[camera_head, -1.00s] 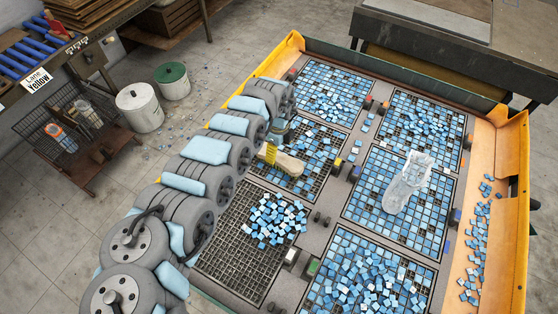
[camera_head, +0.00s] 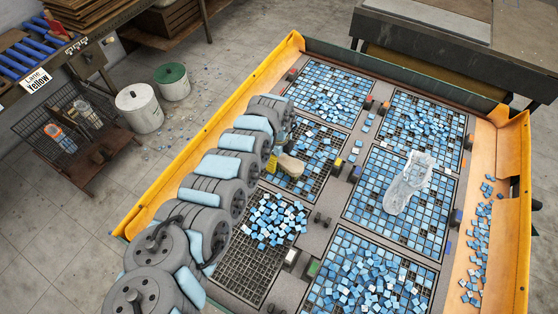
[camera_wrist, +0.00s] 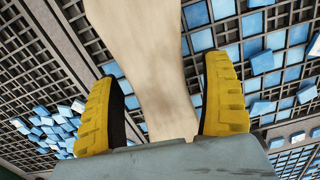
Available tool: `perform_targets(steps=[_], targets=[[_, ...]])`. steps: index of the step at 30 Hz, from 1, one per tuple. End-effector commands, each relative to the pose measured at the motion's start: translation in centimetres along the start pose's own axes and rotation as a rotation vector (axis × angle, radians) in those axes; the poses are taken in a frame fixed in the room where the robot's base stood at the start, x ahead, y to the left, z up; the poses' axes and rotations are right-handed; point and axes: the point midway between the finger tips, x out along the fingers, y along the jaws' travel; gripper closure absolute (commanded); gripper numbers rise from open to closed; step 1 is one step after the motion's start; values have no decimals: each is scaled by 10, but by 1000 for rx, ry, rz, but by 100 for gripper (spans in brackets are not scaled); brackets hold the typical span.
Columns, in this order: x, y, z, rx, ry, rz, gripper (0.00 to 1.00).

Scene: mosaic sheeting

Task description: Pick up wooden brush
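The wooden brush (camera_head: 291,166) lies on the middle-left mosaic grid in the head view, its left part hidden by my arm. In the wrist view its pale wooden body (camera_wrist: 150,60) runs between the two yellow fingers of my gripper (camera_wrist: 163,68). In the head view my gripper (camera_head: 271,164) is at the left end of the brush, mostly hidden by my arm.
Loose blue tiles (camera_head: 275,218) are heaped on the grid in front. A clear, bottle-like object (camera_head: 408,183) lies on the grid to the right. An orange-yellow rim (camera_head: 200,142) edges the table on the left.

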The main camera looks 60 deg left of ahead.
Motion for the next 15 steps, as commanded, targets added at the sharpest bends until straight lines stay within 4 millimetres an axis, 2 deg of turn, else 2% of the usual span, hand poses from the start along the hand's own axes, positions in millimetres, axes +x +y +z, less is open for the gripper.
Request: perform_targets(steps=[1,6,8,15], targets=[[0,0,0,0,0,0,29],[0,0,0,0,0,0,78],[0,0,0,0,0,0,93],[0,0,0,-1,0,0,93]])
